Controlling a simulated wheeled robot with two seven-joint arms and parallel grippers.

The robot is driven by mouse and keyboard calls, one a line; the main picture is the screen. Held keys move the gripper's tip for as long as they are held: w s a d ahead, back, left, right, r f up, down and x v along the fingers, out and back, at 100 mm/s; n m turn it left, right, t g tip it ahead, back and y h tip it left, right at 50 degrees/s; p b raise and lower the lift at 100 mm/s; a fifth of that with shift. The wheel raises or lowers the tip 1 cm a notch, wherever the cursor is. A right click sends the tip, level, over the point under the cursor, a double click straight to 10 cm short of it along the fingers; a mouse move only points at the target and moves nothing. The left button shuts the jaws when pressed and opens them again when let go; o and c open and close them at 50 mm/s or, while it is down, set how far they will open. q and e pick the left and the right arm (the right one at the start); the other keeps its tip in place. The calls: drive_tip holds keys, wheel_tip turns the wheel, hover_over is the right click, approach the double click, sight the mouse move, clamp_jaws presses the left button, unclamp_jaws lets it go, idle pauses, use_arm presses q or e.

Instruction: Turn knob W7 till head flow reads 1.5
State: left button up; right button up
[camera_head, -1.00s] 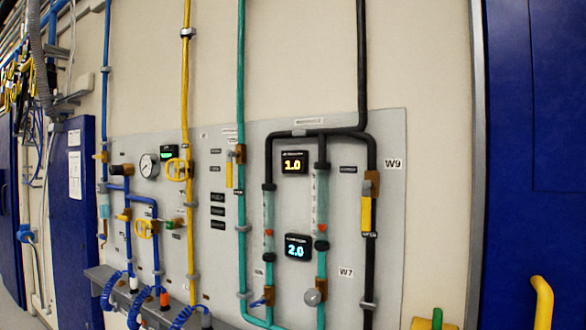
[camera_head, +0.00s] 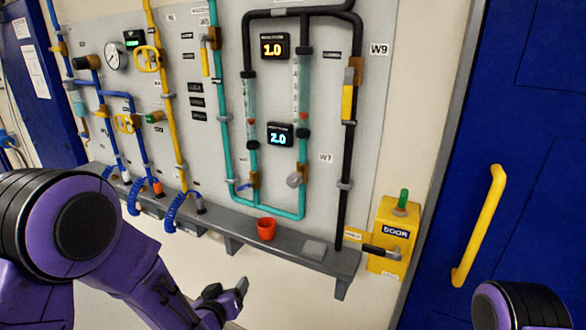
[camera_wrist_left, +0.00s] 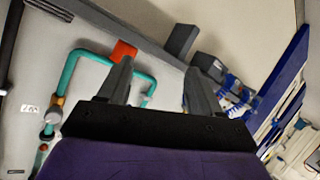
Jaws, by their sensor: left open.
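Knob W7 (camera_head: 295,180) is a small round grey knob on the teal pipe at the foot of the right flow tube, beside the W7 label (camera_head: 326,158). It also shows in the left wrist view (camera_wrist_left: 53,117), at the left. The upper display (camera_head: 273,46) reads 1.0 in yellow. The lower display (camera_head: 281,134) reads 2.0 in pale blue; their small captions are too small to read. My left gripper (camera_head: 242,287) is open and empty, below the shelf and lower left of the knob, apart from it. Its two fingers (camera_wrist_left: 157,80) show in the wrist view. My right gripper is out of view.
A grey shelf (camera_head: 290,241) runs under the panel and carries a red cup (camera_head: 266,228). A yellow DOOR box (camera_head: 394,237) with a green top stands at its right end. A blue door with a yellow handle (camera_head: 479,225) is farther right. Blue coiled hoses (camera_head: 172,213) hang at left.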

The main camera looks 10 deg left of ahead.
use_arm(q)
drive_tip(key=w+d+r+m+t+h, duration=0.2)
drive_tip(key=w+d+r, duration=0.1)
drive_tip(key=r, duration=0.6)
drive_tip(key=w+d+r+m+t+h, duration=0.2)
drive_tip(key=w+d+r, duration=0.15)
drive_tip(key=r, duration=0.45)
drive_tip(key=m+h+p, duration=0.1)
drive_tip(key=m+h, duration=0.1)
drive_tip(key=m, duration=0.3)
approach(292, 183)
drive_tip(key=w, duration=0.1)
drive_tip(key=shift+n, duration=0.3)
drive_tip(key=p+x, duration=0.3)
drive_tip(key=x, duration=0.6)
drive_tip(key=shift+w+d+p, duration=0.2)
drive_tip(key=shift+p, duration=0.15)
drive_tip(key=shift+w, duration=0.25)
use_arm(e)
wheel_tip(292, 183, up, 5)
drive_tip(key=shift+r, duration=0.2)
use_arm(q)
drive_tip(key=shift+c, duration=0.3)
drive_tip(key=c, duration=1)
